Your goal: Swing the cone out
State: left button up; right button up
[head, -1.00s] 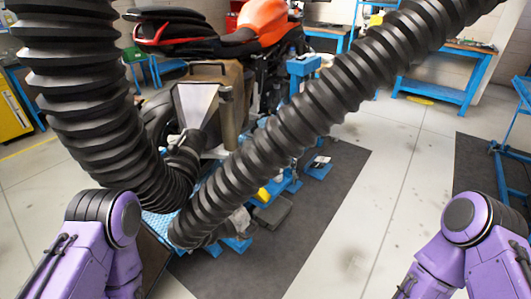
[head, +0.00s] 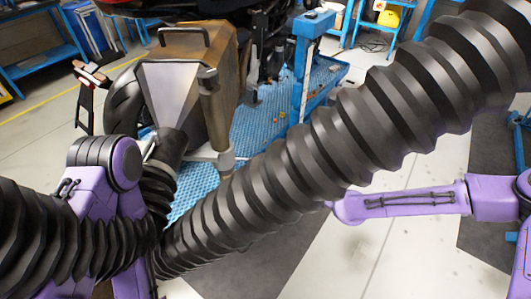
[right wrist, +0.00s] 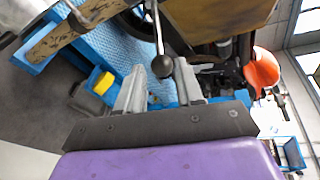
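The grey metal cone (head: 178,92) sits at the upper left in the head view, in front of a brown box-like housing (head: 222,65) with a dark handle on top. Its narrow lower end meets a black ribbed hose (head: 158,190). My right gripper (right wrist: 159,68) is open in the right wrist view. A lever with a black ball knob (right wrist: 162,66) shows between or just beyond its fingertips; I cannot tell the depth. In the head view my right arm passes behind the thick hose, which hides that gripper. My left gripper is not visible; the ribbed hose crosses my left arm.
The thick ribbed hose (head: 330,145) runs diagonally across the head view and blocks much of it. A blue perforated platform (head: 262,122) lies beside the housing. A yellow block (right wrist: 101,82) and brown bar (right wrist: 72,30) show in the right wrist view. Blue benches stand behind.

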aim_at(265, 160)
jog(key=b+x, duration=0.2)
jog(key=x, duration=0.8)
jog(key=shift+s+f+b, duration=0.1)
jog(key=shift+s+b, duration=0.1)
jog(key=shift+b, duration=0.15)
jog(key=shift+w+a, duration=0.25)
jog(key=shift+a, duration=0.05)
grip_shut()
